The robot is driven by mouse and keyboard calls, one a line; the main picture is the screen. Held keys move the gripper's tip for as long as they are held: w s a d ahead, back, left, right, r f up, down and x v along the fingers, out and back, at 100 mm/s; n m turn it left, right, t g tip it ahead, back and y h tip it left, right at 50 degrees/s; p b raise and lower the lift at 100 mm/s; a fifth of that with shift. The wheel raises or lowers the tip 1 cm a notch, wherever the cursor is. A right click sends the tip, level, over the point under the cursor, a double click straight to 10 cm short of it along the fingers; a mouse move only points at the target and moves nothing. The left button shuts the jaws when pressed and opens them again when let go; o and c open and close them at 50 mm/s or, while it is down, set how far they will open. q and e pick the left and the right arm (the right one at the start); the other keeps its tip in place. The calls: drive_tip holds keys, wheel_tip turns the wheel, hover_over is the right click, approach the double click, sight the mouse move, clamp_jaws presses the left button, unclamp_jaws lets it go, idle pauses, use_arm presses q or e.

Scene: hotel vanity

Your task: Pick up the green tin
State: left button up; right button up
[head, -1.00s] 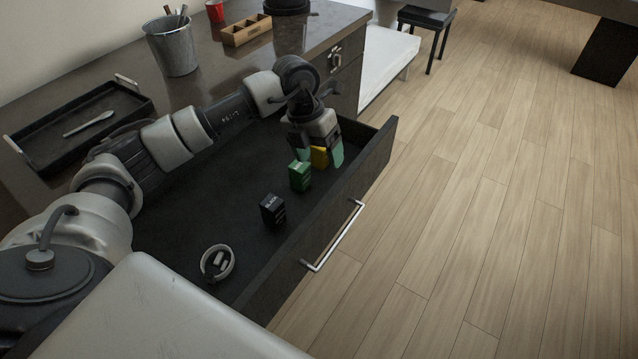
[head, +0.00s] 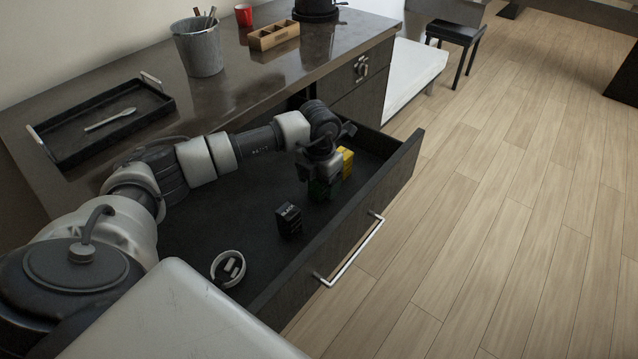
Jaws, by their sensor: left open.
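The green tin (head: 318,192) stands in the open dark drawer, mostly hidden beneath my left gripper (head: 320,182). The gripper points down with its open jaws at the tin, and I cannot tell whether they touch it. A yellow tin (head: 347,161) stands just behind and to the right of the gripper. A black tin (head: 289,221) labelled "BLACK" stands nearer, to the left of the green one. My right gripper is not in view.
A white round holder (head: 228,268) lies at the drawer's near end. The drawer front (head: 385,193) with its metal handle (head: 350,252) bounds the right side. On the countertop are a black tray (head: 70,140) with a spoon, a grey bucket (head: 200,52), a wooden box (head: 273,36) and a red cup (head: 243,15).

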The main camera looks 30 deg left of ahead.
use_arm(q)
drive_tip(key=shift+f, duration=0.45)
drive_tip(key=shift+c, duration=0.3)
drive_tip(key=c, duration=0.9)
drive_tip(key=shift+c, duration=0.3)
drive_tip(key=shift+r, duration=0.15)
